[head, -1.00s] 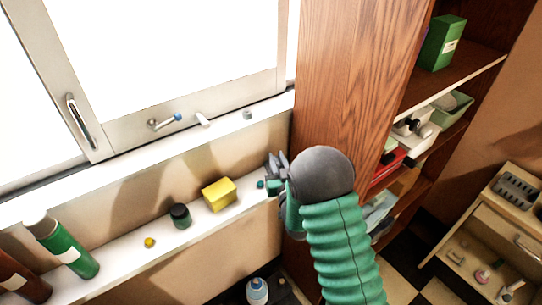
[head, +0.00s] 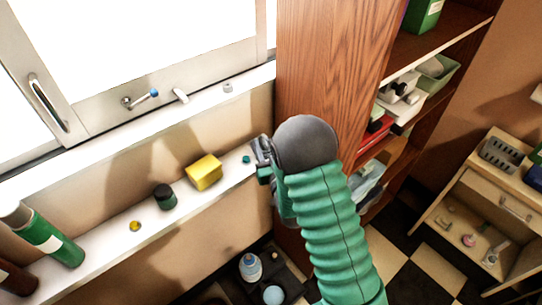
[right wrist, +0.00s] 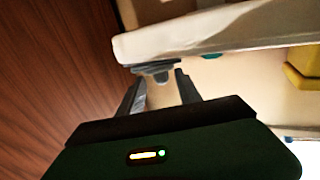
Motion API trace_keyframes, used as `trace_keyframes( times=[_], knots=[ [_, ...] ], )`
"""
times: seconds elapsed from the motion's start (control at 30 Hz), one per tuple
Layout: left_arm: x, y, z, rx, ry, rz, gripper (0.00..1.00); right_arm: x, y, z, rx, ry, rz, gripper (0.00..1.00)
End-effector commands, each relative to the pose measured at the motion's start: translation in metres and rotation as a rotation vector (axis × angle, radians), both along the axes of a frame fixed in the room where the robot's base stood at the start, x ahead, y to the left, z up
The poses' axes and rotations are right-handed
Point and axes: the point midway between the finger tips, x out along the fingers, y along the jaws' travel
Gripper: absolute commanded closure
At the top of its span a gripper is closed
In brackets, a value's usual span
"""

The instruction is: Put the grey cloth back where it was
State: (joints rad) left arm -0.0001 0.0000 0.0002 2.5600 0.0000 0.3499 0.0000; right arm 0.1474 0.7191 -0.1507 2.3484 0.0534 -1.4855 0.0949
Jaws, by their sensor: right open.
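My right gripper (head: 262,152) is at the right end of the white wall shelf (head: 105,237), beside the wooden cabinet. In the right wrist view it (right wrist: 160,88) is open, its fingers apart below the shelf's pale edge. A small grey-blue flat piece (right wrist: 155,69) shows between the fingertips, against that edge. I cannot tell whether it is the grey cloth or whether the fingers touch it. In the head view my gripper and arm hide that spot, and no grey cloth can be made out elsewhere. My left gripper is out of view.
The tall wooden cabinet (head: 330,70) closes off the right side.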

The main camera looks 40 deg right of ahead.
Motion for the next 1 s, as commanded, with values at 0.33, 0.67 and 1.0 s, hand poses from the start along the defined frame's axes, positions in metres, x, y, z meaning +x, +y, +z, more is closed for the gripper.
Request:
trace_keyframes(
  times=[0.33,0.67,1.0],
  knots=[
    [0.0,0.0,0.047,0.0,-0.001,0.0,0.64,-0.073,0.024,0.01,0.001,0.008,0.001,0.59],
    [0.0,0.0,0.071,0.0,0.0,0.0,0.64,-0.091,0.03,0.002,0.0,0.0,0.0,0.59],
    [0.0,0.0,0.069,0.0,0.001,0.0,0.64,-0.091,0.03,0.001,0.0,-0.001,0.0,0.59]
  ],
)
